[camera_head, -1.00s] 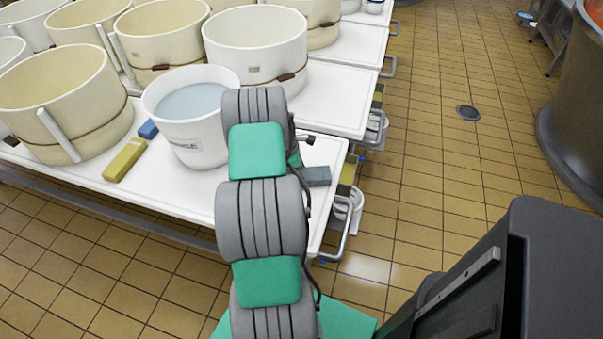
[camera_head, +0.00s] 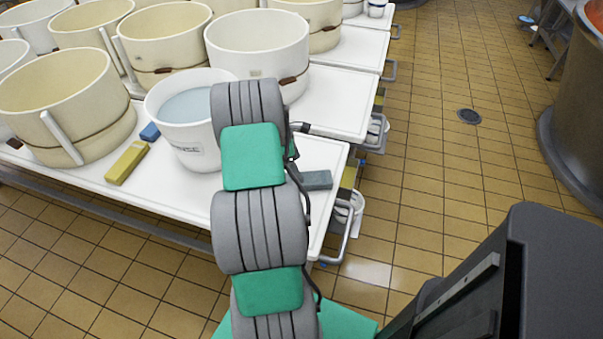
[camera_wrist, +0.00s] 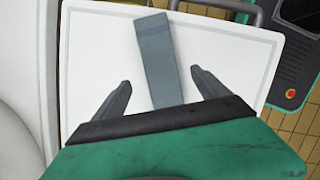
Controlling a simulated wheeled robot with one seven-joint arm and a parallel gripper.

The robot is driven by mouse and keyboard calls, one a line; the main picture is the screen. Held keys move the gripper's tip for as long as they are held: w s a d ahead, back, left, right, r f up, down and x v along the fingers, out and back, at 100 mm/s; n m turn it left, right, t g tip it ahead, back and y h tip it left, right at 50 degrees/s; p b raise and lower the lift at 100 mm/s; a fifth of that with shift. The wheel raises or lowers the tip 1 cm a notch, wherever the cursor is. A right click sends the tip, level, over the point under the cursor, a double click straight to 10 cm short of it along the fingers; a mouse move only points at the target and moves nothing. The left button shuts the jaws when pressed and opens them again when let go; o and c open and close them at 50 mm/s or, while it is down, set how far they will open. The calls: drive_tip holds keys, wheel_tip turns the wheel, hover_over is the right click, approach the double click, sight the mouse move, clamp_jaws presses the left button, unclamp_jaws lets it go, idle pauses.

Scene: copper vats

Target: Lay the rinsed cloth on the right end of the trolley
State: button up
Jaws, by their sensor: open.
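A blue-grey folded cloth (camera_head: 317,180) lies flat on the right end of the white trolley (camera_head: 262,211), partly hidden behind my arm. In the wrist view the cloth (camera_wrist: 155,50) is a long strip on the white top, running between my fingers and under the gripper body. My gripper (camera_wrist: 160,76) is open, with one finger on each side of the cloth and a gap on both sides. The fingers do not hold it. In the head view my gripper is hidden behind my arm.
A white bucket of water (camera_head: 176,137) stands left of my arm. A yellow block (camera_head: 127,163) and a blue block (camera_head: 150,131) lie beside it. Large cream tubs (camera_head: 60,100) fill the left and back.

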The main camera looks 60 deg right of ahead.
sight(292, 179)
drive_tip(key=w+a+r+m+t, duration=0.2)
drive_tip(key=w+a+r, duration=1.1)
drive_tip(key=a, duration=0.4)
drive_tip(key=a+r+m+t, duration=0.1)
drive_tip(key=a+r, duration=0.1)
drive_tip(key=a, duration=0.7)
drive_tip(key=a+r+m+t, duration=0.1)
drive_tip(key=a+r, duration=0.2)
drive_tip(key=a, duration=0.7)
drive_tip(key=s+a+m+y, duration=0.1)
drive_tip(key=s+a, duration=0.2)
drive_tip(key=a, duration=0.3)
drive_tip(key=s+a+m+t+y, duration=0.1)
drive_tip(key=s+a, duration=0.3)
drive_tip(key=a, duration=0.2)
drive_tip(key=shift+f, duration=0.3)
